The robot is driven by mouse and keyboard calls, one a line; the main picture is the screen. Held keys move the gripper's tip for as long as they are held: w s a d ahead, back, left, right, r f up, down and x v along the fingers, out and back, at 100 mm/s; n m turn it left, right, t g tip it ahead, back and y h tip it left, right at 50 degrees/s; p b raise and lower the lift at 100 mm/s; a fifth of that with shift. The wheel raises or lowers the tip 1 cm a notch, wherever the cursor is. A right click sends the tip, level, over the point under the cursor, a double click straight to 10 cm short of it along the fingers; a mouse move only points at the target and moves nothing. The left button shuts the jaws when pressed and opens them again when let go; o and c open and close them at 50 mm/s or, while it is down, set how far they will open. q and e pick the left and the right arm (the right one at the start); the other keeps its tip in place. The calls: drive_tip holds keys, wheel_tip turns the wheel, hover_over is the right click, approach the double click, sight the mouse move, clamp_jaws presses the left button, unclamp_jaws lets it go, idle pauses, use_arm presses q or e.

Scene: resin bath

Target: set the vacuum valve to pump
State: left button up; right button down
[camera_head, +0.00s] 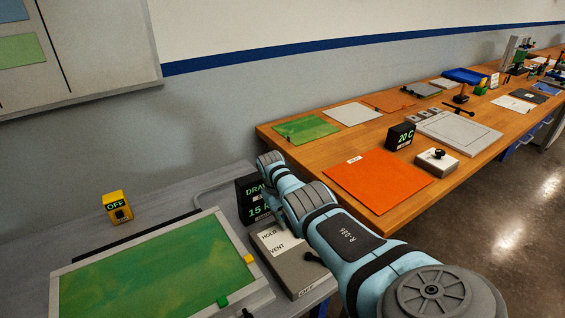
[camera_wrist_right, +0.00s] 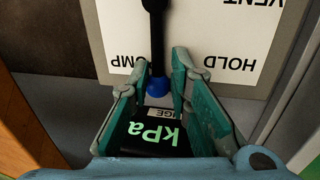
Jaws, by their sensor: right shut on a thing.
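The vacuum valve box (camera_head: 297,271) is grey with a white label plate reading HOLD and VENT in the head view, partly covered by my right arm. In the right wrist view its plate (camera_wrist_right: 190,35) appears upside down, with VENT, HOLD and a partly hidden word ending in MP. The black valve lever (camera_wrist_right: 155,35) ends in a blue knob (camera_wrist_right: 158,87), lying between the MP and HOLD words, closer to MP. My right gripper (camera_wrist_right: 160,70) is shut on the lever's knob end, one finger on each side. My left gripper is out of view.
A black gauge display (camera_head: 248,200) stands behind the valve, partly hidden by my arm. A framed green resin bath (camera_head: 258,288) lies to the left, with a yellow OFF box (camera_head: 118,207) behind it. A wooden bench (camera_head: 290,153) with an orange sheet (camera_head: 377,182) is at the right.

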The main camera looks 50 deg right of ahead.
drive_tip(key=shift+w+d+r, duration=0.2)
drive_tip(key=shift+d+r, duration=0.05)
drive_tip(key=c, duration=1.7)
unclamp_jaws()
drive_tip(key=shift+f, duration=0.2)
drive_tip(key=r, duration=0.4)
drive_tip(key=a+r, duration=0.1)
drive_tip(key=r, duration=0.3)
drive_tip(key=a+r, duration=0.1)
drive_tip(key=r, duration=0.2)
drive_tip(key=shift+w+a+r, duration=0.1)
drive_tip(key=shift+w+r, duration=0.1)
drive_tip(key=shift+r, duration=0.2)
